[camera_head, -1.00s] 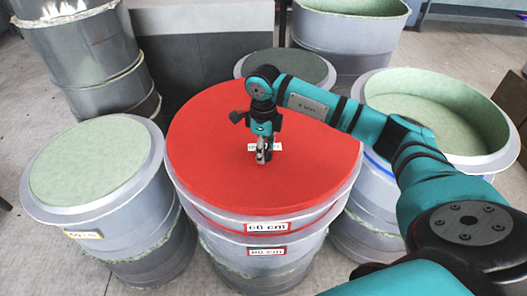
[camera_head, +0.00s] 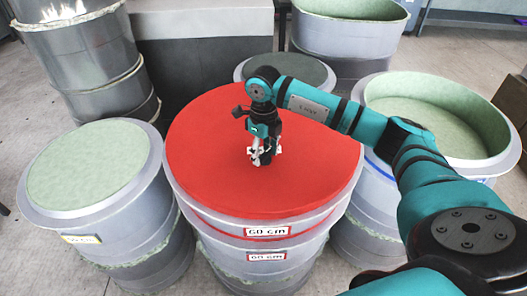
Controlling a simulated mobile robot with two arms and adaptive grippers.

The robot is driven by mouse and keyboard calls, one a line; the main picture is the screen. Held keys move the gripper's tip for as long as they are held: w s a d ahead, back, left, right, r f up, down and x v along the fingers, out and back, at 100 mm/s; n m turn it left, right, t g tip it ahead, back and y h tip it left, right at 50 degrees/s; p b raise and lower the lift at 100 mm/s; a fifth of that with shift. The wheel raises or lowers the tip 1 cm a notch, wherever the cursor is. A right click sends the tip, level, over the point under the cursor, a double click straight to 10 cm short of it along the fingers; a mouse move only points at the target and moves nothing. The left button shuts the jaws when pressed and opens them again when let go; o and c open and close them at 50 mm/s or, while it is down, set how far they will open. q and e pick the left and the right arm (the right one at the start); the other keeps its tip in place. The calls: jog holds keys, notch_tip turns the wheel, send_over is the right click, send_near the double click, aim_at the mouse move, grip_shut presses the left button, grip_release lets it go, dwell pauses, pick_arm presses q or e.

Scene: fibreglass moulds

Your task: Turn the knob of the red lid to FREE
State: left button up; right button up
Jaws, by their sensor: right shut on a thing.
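The red lid (camera_head: 210,165) lies flat on top of the grey mould marked 60 cm (camera_head: 267,232), in the middle of the head view. My right gripper (camera_head: 262,160) points down at the middle of the lid and is shut on the knob. The knob is mostly hidden by the fingers, and its setting cannot be read. Small white label parts (camera_head: 278,150) show beside the fingers. My left gripper is not in view.
A mould with a pale green top (camera_head: 90,165) stands close on the left. An open green-lined mould (camera_head: 440,105) stands on the right, under my right arm. More moulds and a grey block (camera_head: 205,55) stand behind.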

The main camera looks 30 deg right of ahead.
aim_at(264, 152)
jog(key=shift+w, duration=0.1)
jog(key=o, duration=1.2)
jog(key=shift+c, duration=0.2)
jog(key=shift+r, duration=0.3)
notch_tip(264, 152, up, 12)
jog(key=shift+f, duration=0.25)
